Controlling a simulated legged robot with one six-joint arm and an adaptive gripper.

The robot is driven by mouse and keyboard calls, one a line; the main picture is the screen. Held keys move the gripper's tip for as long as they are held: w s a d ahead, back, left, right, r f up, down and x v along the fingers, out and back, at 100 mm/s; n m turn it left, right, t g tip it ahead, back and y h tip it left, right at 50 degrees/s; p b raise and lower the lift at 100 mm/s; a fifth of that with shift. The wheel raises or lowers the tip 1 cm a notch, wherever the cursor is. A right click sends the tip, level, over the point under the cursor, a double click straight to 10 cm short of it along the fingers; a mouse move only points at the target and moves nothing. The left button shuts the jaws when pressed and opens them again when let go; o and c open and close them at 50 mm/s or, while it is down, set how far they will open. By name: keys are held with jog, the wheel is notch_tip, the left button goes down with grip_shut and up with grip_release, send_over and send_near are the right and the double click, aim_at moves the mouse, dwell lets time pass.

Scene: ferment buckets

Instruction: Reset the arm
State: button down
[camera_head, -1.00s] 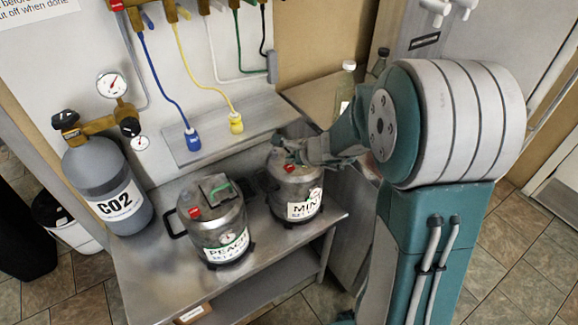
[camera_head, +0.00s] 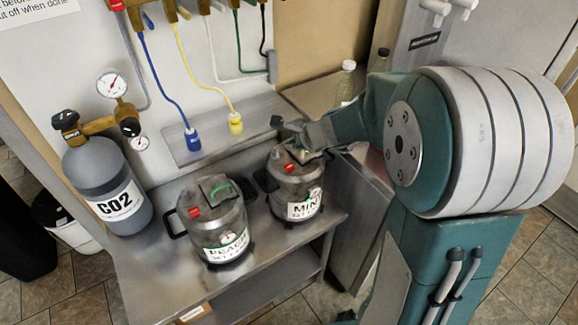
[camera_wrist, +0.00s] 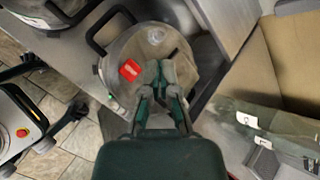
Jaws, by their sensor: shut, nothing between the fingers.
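My gripper (camera_head: 283,127) is over the back of the metal bucket labelled "MINT" (camera_head: 296,185) in the head view. In the wrist view, my gripper (camera_wrist: 163,66) shows shut and empty above the lid of that bucket (camera_wrist: 128,48), beside its red tag. I cannot tell whether the fingertips touch the lid. The bucket stands upright on the steel table (camera_head: 165,283). My arm reaches in from the right of the head view.
A second metal bucket, "PEACH" (camera_head: 212,222), stands to the left. A grey CO2 cylinder (camera_head: 105,185) with gauges is further left. A blue connector (camera_head: 192,139) and a yellow connector (camera_head: 236,123) hang at the wall. A bottle (camera_head: 346,83) stands behind my arm.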

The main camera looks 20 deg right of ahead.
jog(key=s+a+r+n+g, duration=0.1)
jog(key=s+a+r+n, duration=0.2)
jog(key=s+r+n, duration=0.25)
jog(key=s+d+r+n+h, duration=0.1)
jog(key=s+r+n+h, duration=0.1)
jog(key=s+n, duration=0.5)
jog(key=s+d+r+n+g+h, duration=0.1)
jog(key=s+r+n+h, duration=0.1)
jog(key=s+n, duration=0.6)
jog(key=s, duration=0.6)
jog(key=shift+s+d+r+h, duration=0.3)
jog(key=shift+s, duration=0.1)
jog(key=shift+n, duration=0.25)
